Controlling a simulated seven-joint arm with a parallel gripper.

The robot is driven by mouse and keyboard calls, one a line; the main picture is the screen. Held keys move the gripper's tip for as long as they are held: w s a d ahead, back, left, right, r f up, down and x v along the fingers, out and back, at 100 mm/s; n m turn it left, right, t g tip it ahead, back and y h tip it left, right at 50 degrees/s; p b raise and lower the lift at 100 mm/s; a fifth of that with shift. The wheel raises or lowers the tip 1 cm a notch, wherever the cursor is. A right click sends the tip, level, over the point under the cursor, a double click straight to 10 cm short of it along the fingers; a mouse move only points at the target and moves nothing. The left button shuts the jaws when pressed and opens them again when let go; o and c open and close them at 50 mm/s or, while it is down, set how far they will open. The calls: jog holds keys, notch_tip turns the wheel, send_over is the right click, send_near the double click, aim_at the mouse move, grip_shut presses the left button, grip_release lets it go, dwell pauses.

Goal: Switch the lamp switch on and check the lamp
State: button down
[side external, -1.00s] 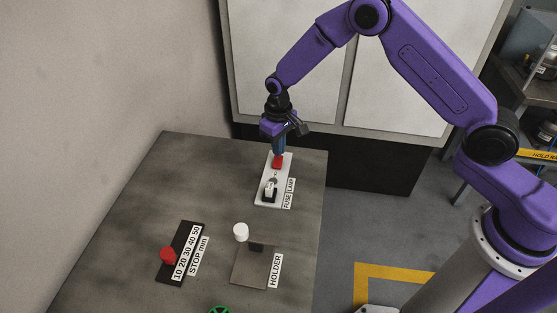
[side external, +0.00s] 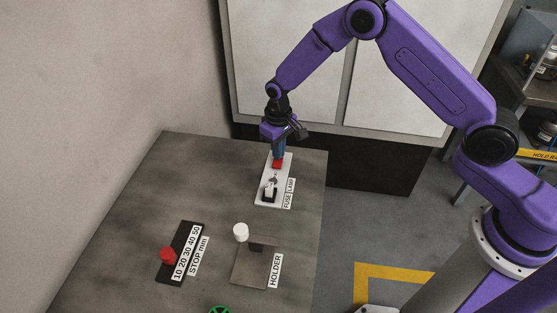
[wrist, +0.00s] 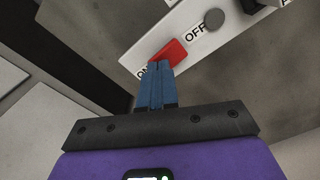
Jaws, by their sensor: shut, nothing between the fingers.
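The red lamp switch (side external: 277,165) sits at the far end of a white panel (side external: 265,200) labelled FUSE and LAMP. It also shows in the wrist view (wrist: 170,53), between the markings ON and OFF. My gripper (side external: 279,156) points down at the switch. Its blue fingers (wrist: 159,66) are shut with nothing between them, and their tips are at the red switch near the ON side. Whether they touch it is hard to tell. A small round grey dome (wrist: 214,19), seemingly the lamp, sits beyond OFF and looks grey, with no glow visible.
A black and white fuse part (side external: 270,191) stands on the panel's near half. Nearer are a black STOP mm scale with a red knob (side external: 168,255), a white cylinder (side external: 241,232) and a HOLDER plate (side external: 250,272). The table's left side is clear.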

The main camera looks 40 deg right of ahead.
jog(key=shift+f, duration=0.25)
jog(key=shift+r, duration=3.45)
jog(key=shift+r, duration=0.1)
